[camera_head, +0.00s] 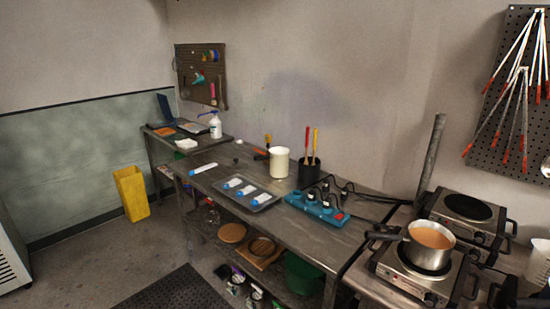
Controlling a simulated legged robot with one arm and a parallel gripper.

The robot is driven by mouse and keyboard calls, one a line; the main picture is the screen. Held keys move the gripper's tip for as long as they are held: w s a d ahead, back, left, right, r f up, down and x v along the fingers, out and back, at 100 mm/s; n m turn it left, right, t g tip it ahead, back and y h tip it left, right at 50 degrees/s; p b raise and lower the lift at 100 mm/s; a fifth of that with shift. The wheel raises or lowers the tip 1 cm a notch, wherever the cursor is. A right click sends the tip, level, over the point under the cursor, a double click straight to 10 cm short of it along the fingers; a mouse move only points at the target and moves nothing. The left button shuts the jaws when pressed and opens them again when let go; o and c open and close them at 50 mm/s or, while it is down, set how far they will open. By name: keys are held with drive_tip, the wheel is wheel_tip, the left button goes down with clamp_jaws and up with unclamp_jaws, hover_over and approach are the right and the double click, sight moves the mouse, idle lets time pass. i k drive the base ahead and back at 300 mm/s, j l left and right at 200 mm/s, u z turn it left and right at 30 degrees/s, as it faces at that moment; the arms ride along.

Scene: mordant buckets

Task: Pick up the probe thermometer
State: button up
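I cannot pick out the probe thermometer with certainty at this size. A white stick-like item with a blue end (203,168) lies alone on the steel bench (225,172), left of a dark tray (262,206). Several similar white-and-blue items (234,183) lie on that tray. A black holder (309,172) stands further right with a red-handled and a yellow-handled tool upright in it. My gripper is not recognisable in the view.
A pan (429,244) of orange-brown liquid sits on the front hot plate (419,277); another hot plate (467,212) stands behind. A blue power block (317,209) with black cables lies on the bench. A yellow bin (131,193) stands on the floor at left, with open floor around it.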

sight(267, 139)
drive_tip(key=i+j, duration=0.65)
drive_tip(key=i, duration=0.3)
drive_tip(key=z, duration=1.75)
drive_tip(key=u, duration=1.7)
drive_tip(key=i+j+z, duration=0.15)
drive_tip(key=i+j, duration=0.2)
drive_tip(key=i+j+z, duration=0.2)
drive_tip(key=i+j, duration=0.15)
drive_tip(key=i+j+z, duration=0.15)
drive_tip(key=i+j, duration=0.15)
drive_tip(key=j, duration=0.2)
drive_tip(key=i+j+z, duration=0.15)
drive_tip(key=j, duration=0.35)
drive_tip(key=i, duration=0.1)
